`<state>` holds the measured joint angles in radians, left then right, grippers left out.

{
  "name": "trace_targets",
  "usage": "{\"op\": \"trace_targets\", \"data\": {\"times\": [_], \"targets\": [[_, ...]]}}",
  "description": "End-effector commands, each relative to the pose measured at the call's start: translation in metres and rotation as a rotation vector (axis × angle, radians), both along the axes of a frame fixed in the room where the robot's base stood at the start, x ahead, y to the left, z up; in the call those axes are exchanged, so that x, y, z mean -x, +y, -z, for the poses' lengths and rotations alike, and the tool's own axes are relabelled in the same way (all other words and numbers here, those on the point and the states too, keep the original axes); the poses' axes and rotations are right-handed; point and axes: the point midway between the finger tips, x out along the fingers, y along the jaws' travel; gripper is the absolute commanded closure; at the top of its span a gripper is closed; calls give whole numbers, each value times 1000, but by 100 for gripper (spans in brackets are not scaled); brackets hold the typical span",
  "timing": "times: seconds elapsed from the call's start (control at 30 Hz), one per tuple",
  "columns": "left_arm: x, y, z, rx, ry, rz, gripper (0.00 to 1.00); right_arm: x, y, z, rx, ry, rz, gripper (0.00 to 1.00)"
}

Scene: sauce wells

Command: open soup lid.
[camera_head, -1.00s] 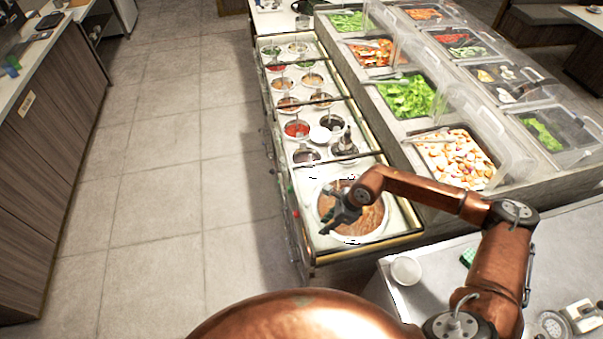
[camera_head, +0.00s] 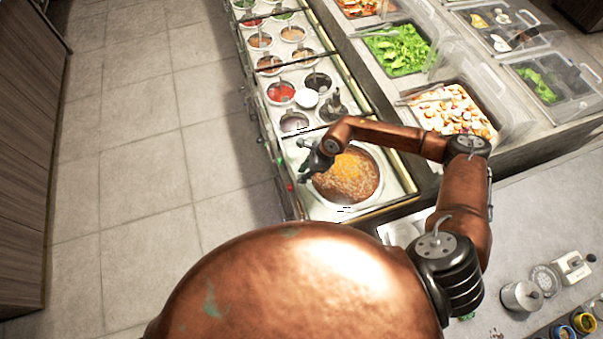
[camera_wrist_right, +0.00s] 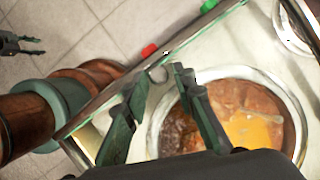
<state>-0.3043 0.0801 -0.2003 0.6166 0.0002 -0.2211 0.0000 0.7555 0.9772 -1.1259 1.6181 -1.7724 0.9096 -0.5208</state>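The soup (camera_head: 347,178) is an orange-brown fill in a round white-rimmed well at the near end of the sauce counter. A clear glass-like panel in a dark frame seems to cover this section; I cannot tell how far it is shut. My right gripper (camera_head: 310,172) is over the well's left side, by the counter's left edge. A small grey rounded tab shows between the fingertips. My left gripper (camera_wrist_right: 38,46) shows there too, fingers apart and empty.
Red (camera_wrist_right: 149,50) and green (camera_wrist_right: 208,6) markers sit along the counter's edge rail. Sauce wells (camera_head: 281,92) continue beyond the soup. Salad bins (camera_head: 396,48) with clear covers stand to the right. The tiled floor (camera_head: 150,150) at left is clear.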

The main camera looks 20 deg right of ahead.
Motion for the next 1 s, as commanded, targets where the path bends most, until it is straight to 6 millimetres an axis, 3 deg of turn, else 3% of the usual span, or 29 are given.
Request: {"op": "trace_targets", "data": {"times": [0.43,0.77,1.0], "targets": [[-10,-1,-3,1,-13,1,60,-2,5,12,1,-1,-3,76],[-8,0,-2,0,-10,1,60,-2,5,11,0,-1,-2,99],[-7,0,-2,0,-9,1,60,-2,5,11,0,-1,-2,100]]}}
